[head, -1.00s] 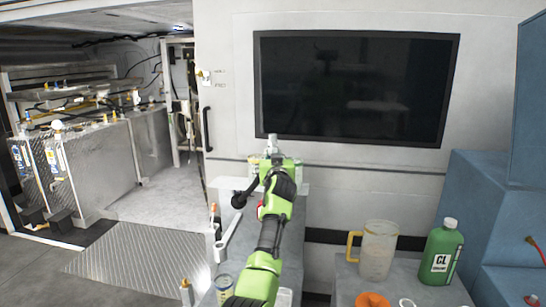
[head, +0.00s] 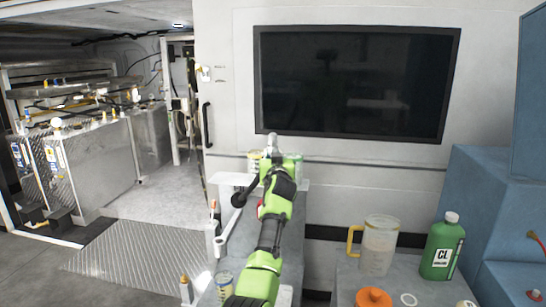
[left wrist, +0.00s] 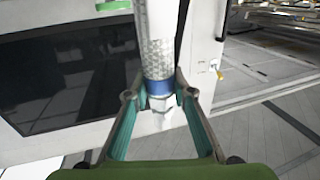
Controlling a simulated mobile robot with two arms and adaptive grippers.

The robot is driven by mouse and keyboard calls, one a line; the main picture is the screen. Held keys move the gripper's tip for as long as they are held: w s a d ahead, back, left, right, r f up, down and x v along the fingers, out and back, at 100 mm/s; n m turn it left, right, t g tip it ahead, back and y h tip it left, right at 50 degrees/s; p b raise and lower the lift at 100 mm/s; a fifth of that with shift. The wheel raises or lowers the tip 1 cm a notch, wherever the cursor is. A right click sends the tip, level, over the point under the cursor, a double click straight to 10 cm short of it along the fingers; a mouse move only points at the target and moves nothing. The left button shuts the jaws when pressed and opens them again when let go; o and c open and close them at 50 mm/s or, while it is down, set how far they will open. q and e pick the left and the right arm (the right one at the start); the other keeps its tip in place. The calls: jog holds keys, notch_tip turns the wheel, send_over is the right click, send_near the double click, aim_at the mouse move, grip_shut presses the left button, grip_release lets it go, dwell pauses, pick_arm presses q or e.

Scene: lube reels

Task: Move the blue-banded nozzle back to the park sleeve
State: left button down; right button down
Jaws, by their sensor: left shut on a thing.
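The blue-banded nozzle (left wrist: 158,87) is in my left gripper (left wrist: 160,104). In the left wrist view it is a pale metallic tube with a blue band and a white hex collar, and the fingers close around the collar just below the band. In the head view the nozzle's grey tip (head: 272,143) points up above the left gripper (head: 272,163), in front of the wall below the dark screen. The nozzle's lower part is hidden by my gripper and arm. I cannot pick out the park sleeve with certainty. My right gripper is not in view.
Cans (head: 294,160) stand on a shelf behind my gripper. A narrow bench with a white holder (head: 212,236) lies left of my arm. A clear jug (head: 379,247), a green bottle (head: 441,246) and an orange item (head: 373,299) stand on the right surface. Open floor lies left.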

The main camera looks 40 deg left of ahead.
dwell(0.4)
pick_arm(q)
jog(key=c, duration=1.7)
grip_release()
jog(key=v, duration=1.2)
